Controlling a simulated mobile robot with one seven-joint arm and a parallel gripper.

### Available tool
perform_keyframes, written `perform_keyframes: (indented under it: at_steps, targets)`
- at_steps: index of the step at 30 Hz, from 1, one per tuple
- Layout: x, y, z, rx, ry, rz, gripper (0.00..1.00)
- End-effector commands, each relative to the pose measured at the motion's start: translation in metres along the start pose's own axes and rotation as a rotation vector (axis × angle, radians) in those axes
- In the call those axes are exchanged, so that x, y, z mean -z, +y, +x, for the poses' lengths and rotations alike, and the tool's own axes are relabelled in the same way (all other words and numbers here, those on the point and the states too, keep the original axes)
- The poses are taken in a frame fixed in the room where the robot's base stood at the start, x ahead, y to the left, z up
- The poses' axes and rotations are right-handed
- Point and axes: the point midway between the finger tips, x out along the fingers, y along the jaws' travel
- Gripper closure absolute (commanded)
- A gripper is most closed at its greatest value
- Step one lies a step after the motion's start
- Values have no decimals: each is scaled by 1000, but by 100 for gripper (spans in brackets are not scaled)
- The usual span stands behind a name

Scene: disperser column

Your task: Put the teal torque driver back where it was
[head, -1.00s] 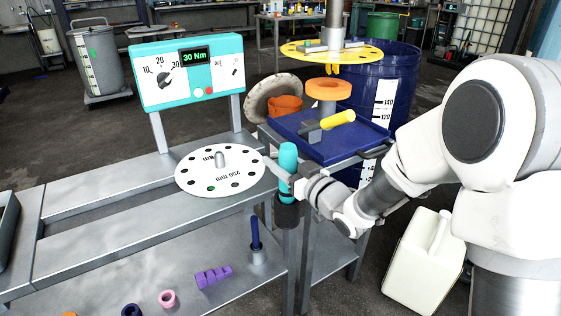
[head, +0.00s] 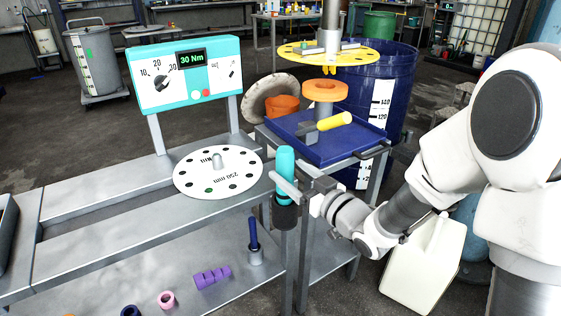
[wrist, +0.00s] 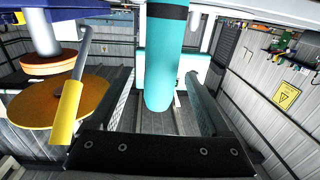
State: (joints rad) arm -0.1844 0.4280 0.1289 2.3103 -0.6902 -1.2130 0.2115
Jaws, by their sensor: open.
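The teal torque driver (head: 285,163) stands upright at the right end of the grey bench, its lower end at a dark round holder (head: 285,216). I cannot tell how deep it sits. In the wrist view the teal driver (wrist: 165,65) has a dark band and lies between the two spread fingers. My gripper (head: 287,187) is open around the driver from the right, with one finger crossing in front of it. It also shows in the wrist view (wrist: 163,100), with a gap beside the driver. Contact with either finger is not visible.
A white perforated disc (head: 190,180) lies left of the driver, below a teal panel (head: 160,95) reading 30 Nm. A blue tray (head: 305,150) with a yellow-handled tool (head: 334,121) is behind. A purple block (head: 212,277) and rings are on the lower shelf.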

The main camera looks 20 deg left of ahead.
Motion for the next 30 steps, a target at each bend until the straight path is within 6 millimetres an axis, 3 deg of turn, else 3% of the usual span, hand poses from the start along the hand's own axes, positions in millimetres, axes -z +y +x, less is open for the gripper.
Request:
perform_keyframes:
  at_steps: [3,9,20,26,30]
  targets:
    - [2,1,-27,-3,-2,1,19]
    - [1,1,-57,-2,-1,0,19]
    - [1,1,-66,-6,-5,-5,19]
    - [8,32,-76,-134,-122,-74,19]
    - [19,69,-101,-309,-269,-122,19]
